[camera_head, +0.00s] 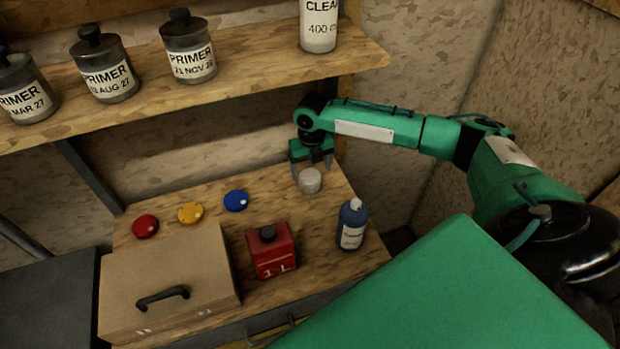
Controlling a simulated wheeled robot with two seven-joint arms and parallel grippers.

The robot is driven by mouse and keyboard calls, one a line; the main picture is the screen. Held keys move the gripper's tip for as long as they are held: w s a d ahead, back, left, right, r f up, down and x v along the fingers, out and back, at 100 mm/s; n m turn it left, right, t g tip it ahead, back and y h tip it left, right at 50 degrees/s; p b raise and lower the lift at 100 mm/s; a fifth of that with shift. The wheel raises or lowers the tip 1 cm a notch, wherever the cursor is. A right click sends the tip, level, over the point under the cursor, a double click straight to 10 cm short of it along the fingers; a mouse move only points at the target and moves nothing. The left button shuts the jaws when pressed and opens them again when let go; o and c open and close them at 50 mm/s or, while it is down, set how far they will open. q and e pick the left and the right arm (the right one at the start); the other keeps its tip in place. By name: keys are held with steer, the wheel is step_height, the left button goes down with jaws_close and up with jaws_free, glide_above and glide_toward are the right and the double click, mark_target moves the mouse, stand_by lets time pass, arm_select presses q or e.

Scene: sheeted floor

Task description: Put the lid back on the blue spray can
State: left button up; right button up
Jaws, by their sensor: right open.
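The blue spray can (352,228) stands upright near the right edge of the wooden bench, with a white label and a bare pale nozzle on top. A light grey cylindrical cap (310,182), which looks like the lid, stands on the bench behind and left of the can. My right gripper (312,168) points down, open, right at the cap, with its fingers on either side of the cap's top. Whether the fingers touch the cap cannot be told. My left gripper is out of view.
A red tin (272,256) stands left of the can. A cardboard box (165,275) with a black handle is further left. Red (145,226), yellow (190,213) and blue (236,201) round pieces lie behind it. A shelf (260,75) with labelled containers overhangs the bench.

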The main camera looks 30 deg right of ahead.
mark_target(310, 175)
step_height(310, 175, down, 4)
steer(key=shift+w+a+p, duration=0.1)
steer(key=shift+a+p, duration=0.05)
steer(key=shift+p, duration=0.4)
steer(key=shift+c, duration=0.2)
steer(key=c, duration=1)
